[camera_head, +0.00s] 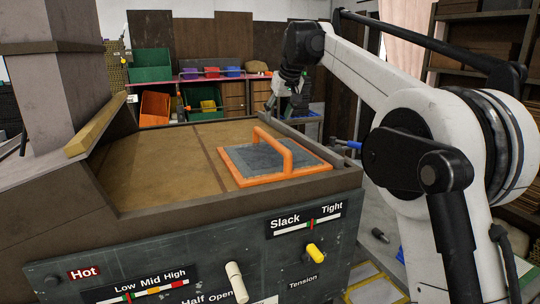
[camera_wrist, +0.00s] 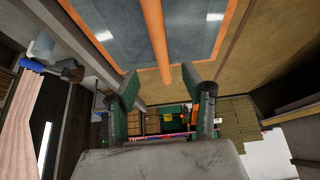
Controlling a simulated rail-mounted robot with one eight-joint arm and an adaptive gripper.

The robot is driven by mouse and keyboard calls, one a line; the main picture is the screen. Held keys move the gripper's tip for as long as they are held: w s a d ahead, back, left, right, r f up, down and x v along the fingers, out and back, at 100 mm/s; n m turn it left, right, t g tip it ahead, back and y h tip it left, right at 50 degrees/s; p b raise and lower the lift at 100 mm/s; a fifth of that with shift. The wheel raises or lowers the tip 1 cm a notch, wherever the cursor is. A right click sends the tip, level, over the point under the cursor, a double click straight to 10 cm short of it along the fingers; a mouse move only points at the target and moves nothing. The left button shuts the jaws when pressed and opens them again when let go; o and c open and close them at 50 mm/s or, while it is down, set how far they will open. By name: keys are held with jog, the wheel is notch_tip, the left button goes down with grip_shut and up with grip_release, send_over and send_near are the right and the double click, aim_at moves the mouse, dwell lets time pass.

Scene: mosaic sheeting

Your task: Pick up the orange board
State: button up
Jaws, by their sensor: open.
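The orange board (camera_head: 252,160) lies flat on the tan bed of the machine, near its right side. It has an orange rim, a grey panel and an arched orange handle (camera_head: 286,150). My gripper (camera_head: 284,104) is at the back right, beyond the board and apart from it. In the wrist view my gripper (camera_wrist: 160,84) is open and empty. There the handle (camera_wrist: 154,35) runs down the middle toward the space between the fingers, and the grey panel (camera_wrist: 195,30) lies behind it. I cannot tell the exact gap from fingers to handle.
The brown bed rim (camera_head: 240,201) borders the board closely at the right. Bare tan bed (camera_head: 160,165) is free to its left. A control panel with a yellow knob (camera_head: 315,250) and a white lever (camera_head: 237,282) faces front. Green bins (camera_head: 150,65) stand behind.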

aim_at(270, 137)
jog(key=x, duration=0.8)
jog(key=shift+p, duration=0.4)
jog(key=shift+w+p+x, duration=0.2)
jog(key=shift+p+x, duration=0.5)
jog(key=shift+x, duration=1.95)
jog(key=shift+a+r, duration=0.1)
jog(key=shift+r, duration=0.1)
grip_shut()
